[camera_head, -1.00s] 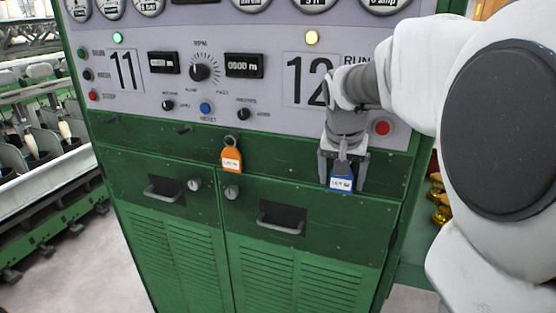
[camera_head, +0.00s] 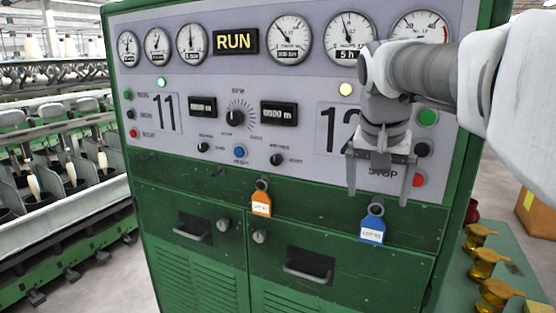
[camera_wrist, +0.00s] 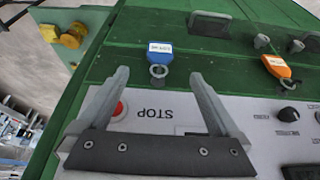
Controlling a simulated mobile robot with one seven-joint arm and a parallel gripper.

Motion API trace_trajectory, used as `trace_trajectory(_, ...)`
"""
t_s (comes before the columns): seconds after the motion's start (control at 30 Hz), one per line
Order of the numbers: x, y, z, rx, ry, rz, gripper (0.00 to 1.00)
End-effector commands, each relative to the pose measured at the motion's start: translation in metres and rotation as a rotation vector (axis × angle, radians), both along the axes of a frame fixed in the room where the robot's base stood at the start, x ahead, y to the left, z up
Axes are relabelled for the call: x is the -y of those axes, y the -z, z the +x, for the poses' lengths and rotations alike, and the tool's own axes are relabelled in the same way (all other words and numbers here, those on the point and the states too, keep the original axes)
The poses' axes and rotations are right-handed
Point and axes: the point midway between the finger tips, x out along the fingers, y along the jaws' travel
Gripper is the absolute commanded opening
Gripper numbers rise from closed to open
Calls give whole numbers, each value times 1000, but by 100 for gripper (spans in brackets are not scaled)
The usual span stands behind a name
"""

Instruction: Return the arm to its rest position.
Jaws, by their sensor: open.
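My gripper (camera_head: 381,178) is open and empty in front of the right side of the control panel (camera_head: 300,125), its fingers pointing down. The blue tag (camera_head: 373,227) hangs from a ring on the green cabinet (camera_head: 160,185), just below the fingers and apart from them. In the wrist view, the blue tag (camera_wrist: 160,54) sits beyond and between the two open fingertips (camera_wrist: 160,74). The orange tag (camera_head: 262,203) hangs on a ring to the left. My gripper hides part of the panel beside the number 12.
A red button (camera_head: 417,180) and a green button (camera_head: 428,117) lie close to my gripper. Spinning machinery (camera_head: 60,140) fills the left. Open floor (camera_head: 100,285) shows in front of it.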

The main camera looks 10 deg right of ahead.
Motion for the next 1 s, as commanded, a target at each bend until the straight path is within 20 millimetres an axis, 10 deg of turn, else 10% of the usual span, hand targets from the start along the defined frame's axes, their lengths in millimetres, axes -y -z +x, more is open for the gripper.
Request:
trace_trajectory(0.47,-18,-43,-24,3,-32,2,99)
trace_trajectory(1.0,-96,81,-136,75,-492,-12,99)
